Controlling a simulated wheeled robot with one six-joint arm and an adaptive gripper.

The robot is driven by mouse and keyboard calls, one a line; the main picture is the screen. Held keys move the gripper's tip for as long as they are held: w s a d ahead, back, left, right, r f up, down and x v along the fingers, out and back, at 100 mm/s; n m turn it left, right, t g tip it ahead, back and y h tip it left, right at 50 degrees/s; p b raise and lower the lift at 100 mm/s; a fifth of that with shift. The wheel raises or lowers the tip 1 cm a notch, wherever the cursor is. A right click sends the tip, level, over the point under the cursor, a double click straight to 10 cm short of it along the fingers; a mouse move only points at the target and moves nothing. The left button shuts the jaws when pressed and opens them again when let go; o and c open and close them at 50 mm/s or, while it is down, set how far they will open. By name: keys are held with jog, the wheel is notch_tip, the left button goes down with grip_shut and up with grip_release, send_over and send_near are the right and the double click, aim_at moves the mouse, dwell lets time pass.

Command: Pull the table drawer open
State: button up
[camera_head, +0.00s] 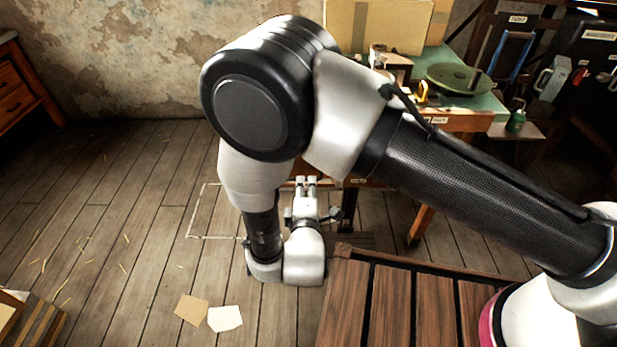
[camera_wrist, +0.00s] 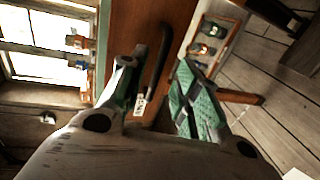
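The drawer's wooden front (camera_wrist: 134,25) fills the upper middle of the wrist view, turned on its side. A dark bar handle (camera_wrist: 162,55) stands out from it, with a small pale label (camera_wrist: 140,104) beside it. My gripper (camera_wrist: 157,72) is open, its two fingers well apart, with the handle showing between them. I cannot tell whether either finger touches the handle. In the head view my gripper (camera_head: 306,182) is low in front of the table (camera_head: 462,121). My arm hides most of the table's front there.
A green dish-like wheel (camera_head: 459,78) and a cardboard box (camera_head: 378,27) stand on the table. A slatted wooden surface (camera_head: 345,300) is at the front, right of my gripper. Two paper sheets (camera_head: 225,318) lie on the floor. The floor at left is mostly clear.

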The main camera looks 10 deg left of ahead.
aim_at(307, 178)
jog(key=x, duration=0.5)
jog(key=shift+w, duration=0.15)
jog(key=shift+c, duration=0.2)
grip_shut()
